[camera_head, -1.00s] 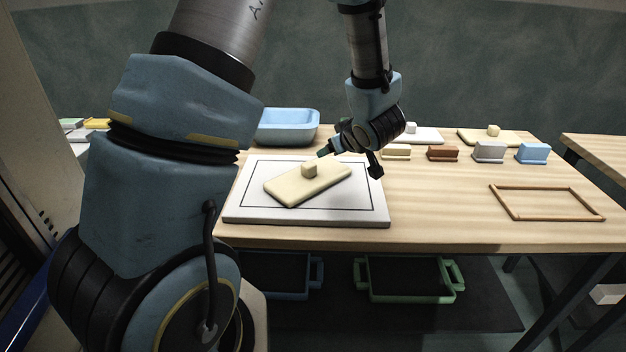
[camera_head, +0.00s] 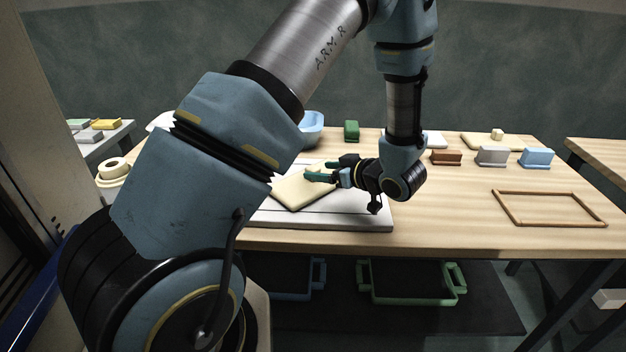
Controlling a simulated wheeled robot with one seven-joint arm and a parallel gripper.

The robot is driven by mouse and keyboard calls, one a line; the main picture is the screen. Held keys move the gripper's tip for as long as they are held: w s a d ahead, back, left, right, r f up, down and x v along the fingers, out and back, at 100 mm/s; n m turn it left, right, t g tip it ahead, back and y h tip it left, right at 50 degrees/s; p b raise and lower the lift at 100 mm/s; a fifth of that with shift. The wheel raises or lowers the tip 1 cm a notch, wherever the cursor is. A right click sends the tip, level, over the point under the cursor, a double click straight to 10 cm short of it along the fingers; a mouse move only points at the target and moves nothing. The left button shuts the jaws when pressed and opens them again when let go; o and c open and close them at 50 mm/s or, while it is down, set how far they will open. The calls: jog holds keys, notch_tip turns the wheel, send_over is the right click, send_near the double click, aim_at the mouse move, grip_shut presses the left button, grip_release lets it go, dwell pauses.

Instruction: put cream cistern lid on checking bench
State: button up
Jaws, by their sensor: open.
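A cream cistern lid (camera_head: 298,192), a flat slab, lies at an angle on a white board with a dark outline (camera_head: 345,218) on the wooden bench (camera_head: 440,238). Its block-shaped knob is not clear now, with my gripper in front. My gripper (camera_head: 322,171) is open and low over the lid's right part, its fingers pointing left. Whether it touches the lid I cannot tell. My arm covers the lid's left side and the board's left part. Another pale lid with a knob (camera_head: 497,135) lies at the back right of the bench.
Brown (camera_head: 446,158), grey (camera_head: 492,156) and blue (camera_head: 536,157) blocks stand in a row behind. A thin wooden frame (camera_head: 548,223) lies at right. A green block (camera_head: 351,131) and blue basin (camera_head: 312,130) are at the back. A green crate (camera_head: 411,299) is below.

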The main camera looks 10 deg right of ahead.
aim_at(316, 169)
jog(key=shift+p+x, duration=0.4)
jog(key=shift+x, duration=1.5)
jog(key=shift+a, duration=0.1)
grip_shut()
jog(key=shift+r, duration=0.15)
